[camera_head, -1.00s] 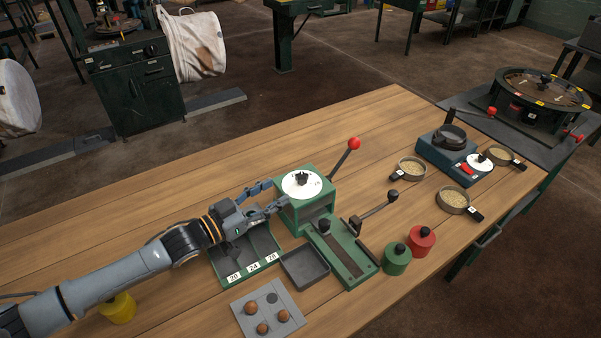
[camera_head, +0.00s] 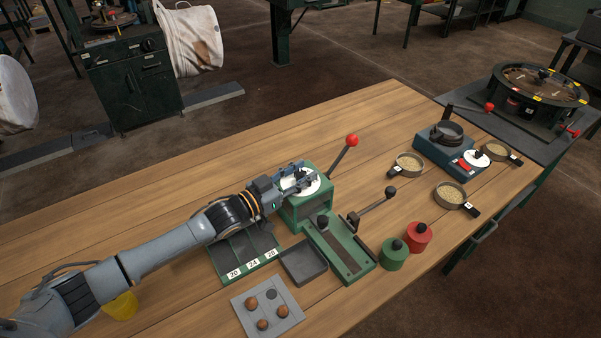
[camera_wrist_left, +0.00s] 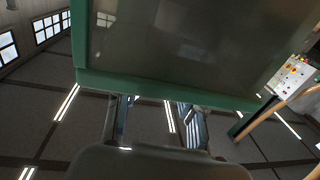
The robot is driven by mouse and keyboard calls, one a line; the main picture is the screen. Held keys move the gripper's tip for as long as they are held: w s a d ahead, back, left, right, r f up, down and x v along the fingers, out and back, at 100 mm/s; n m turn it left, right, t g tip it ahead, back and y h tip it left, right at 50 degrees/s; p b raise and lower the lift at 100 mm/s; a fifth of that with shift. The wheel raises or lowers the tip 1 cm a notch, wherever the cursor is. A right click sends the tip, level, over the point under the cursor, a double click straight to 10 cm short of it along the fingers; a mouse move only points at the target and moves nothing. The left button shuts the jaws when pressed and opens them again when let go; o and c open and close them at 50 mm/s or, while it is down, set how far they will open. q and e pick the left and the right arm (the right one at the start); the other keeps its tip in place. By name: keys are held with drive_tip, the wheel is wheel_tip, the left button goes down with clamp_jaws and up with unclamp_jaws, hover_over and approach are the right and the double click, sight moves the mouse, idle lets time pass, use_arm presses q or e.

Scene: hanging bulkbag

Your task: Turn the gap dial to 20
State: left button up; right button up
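The gap dial is a white disc (camera_head: 313,190) on top of a green box-shaped device (camera_head: 308,212) with a red-balled lever. My left gripper (camera_head: 302,177) is over the dial, around the place of its black knob, and partly covers both. Its fingers stand apart; whether they touch the knob is hard to tell. In the left wrist view the two fingers (camera_wrist_left: 158,120) are also apart, below a green-edged dark panel (camera_wrist_left: 170,85). The dial's numbers are too small to read. My right gripper is not in view.
A green tray (camera_head: 250,266) labelled 20, 24, 28 lies under my left arm. A dark tray (camera_head: 303,262), a lever device (camera_head: 340,250), green (camera_head: 394,254) and red (camera_head: 418,237) weights, and a grey plate (camera_head: 267,306) stand nearby. The table's back left is clear.

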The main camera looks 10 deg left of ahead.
use_arm(q)
clamp_jaws()
drive_tip(key=n+t+y+p, duration=0.2)
drive_tip(key=y+p, duration=0.1)
drive_tip(key=shift+s+d+r+n+y, duration=0.1)
drive_tip(key=shift+n+y, duration=0.2)
drive_tip(key=shift+n, duration=0.1)
drive_tip(key=shift+n+t+y+p, duration=0.6)
drive_tip(key=shift+n+y+p, duration=0.25)
drive_tip(key=shift+y, duration=0.35)
drive_tip(key=shift+n+y, duration=0.65)
drive_tip(key=shift+y, duration=0.45)
drive_tip(key=o, duration=0.5)
unclamp_jaws()
